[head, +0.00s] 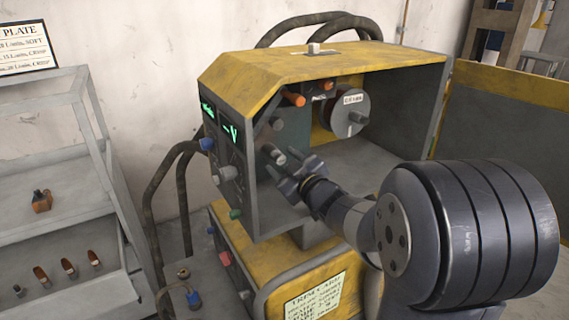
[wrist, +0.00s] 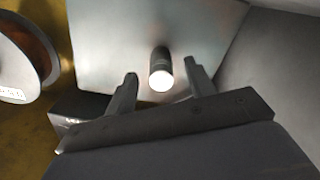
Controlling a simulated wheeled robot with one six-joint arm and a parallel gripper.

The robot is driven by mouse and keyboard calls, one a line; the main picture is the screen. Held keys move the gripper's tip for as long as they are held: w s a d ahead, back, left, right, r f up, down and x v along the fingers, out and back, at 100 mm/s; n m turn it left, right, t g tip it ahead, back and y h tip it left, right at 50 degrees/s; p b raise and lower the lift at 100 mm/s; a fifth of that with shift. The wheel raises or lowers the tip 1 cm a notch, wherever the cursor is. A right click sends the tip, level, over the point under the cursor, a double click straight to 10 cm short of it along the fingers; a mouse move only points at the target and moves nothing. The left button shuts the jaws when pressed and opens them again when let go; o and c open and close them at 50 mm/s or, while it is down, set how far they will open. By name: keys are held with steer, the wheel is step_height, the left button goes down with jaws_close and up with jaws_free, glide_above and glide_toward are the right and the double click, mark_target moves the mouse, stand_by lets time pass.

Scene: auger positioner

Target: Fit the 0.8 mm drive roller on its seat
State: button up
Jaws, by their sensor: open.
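My gripper (head: 287,173) reaches into the open side of the yellow and grey wire feeder (head: 408,64). In the wrist view its two fingers are apart, with a short dark cylinder (wrist: 161,68) with a bright end face showing between them. The cylinder stands out from a grey panel (wrist: 105,45), and neither finger visibly touches it. I cannot tell whether it is the bare roller seat or carries the 0.8 mm drive roller. In the head view a small light cylinder (head: 273,153) shows just beyond the fingertips.
A wire spool (head: 337,108) sits inside the feeder, above and right of my gripper. Orange-tipped knobs (head: 293,99) stick out near the top. A grey rack (head: 75,235) at left holds several small copper-coloured parts (head: 68,268). Dark cables (head: 150,215) loop beside the feeder.

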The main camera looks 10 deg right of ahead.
steer(key=shift+s, duration=0.15)
steer(key=v, duration=1)
steer(key=shift+s+d, duration=0.15)
steer(key=shift+s, duration=0.1)
steer(key=shift+w, duration=0.1)
steer(key=x, duration=1)
steer(key=shift+w, duration=0.3)
steer(key=shift+s, duration=0.45)
